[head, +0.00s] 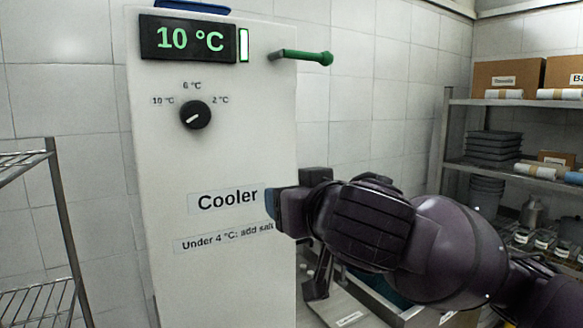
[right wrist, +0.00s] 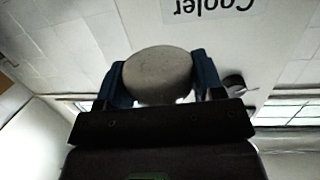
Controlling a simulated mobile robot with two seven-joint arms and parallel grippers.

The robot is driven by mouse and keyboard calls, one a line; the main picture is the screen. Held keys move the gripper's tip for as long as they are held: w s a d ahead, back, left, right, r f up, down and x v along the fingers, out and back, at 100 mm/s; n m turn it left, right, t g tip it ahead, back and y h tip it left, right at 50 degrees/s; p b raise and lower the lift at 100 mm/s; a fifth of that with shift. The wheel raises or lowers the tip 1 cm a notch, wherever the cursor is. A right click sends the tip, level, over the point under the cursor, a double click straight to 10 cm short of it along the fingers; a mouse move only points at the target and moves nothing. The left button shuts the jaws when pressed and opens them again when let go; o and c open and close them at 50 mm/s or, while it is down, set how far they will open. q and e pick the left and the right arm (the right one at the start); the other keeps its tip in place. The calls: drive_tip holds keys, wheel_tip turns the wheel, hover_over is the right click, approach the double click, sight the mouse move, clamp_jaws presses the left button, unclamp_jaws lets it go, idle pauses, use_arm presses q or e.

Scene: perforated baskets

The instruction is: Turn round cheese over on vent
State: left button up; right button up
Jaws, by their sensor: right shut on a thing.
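My right gripper (head: 272,204) is in front of the lower part of the white cooler panel, beside its "Cooler" label. In the right wrist view the blue fingers of the gripper (right wrist: 162,72) are shut on a pale round cheese (right wrist: 158,82), one finger on each side. A broad round face of the cheese shows in that view. The cheese is hidden in the head view. I cannot make out a vent in either view. My left gripper is not in view.
The cooler panel (head: 165,270) carries a "10 °C" display (head: 190,39), a black dial (head: 195,114) and a green-tipped lever (head: 302,56). A wire rack (head: 62,230) stands at left. Shelves (head: 460,101) with boxes and trays stand at right. My arm partly hides a low worktop (head: 345,305).

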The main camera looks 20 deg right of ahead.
drive_tip(key=shift+a+f, duration=0.2)
drive_tip(key=shift+f, duration=0.95)
drive_tip(key=d+f, duration=0.2)
drive_tip(key=f, duration=1.3)
drive_tip(key=s+d+f+h, duration=0.1)
drive_tip(key=d+f, duration=0.1)
drive_tip(key=f, duration=1.4)
drive_tip(key=shift+d+m, duration=0.3)
drive_tip(key=shift+s, duration=0.1)
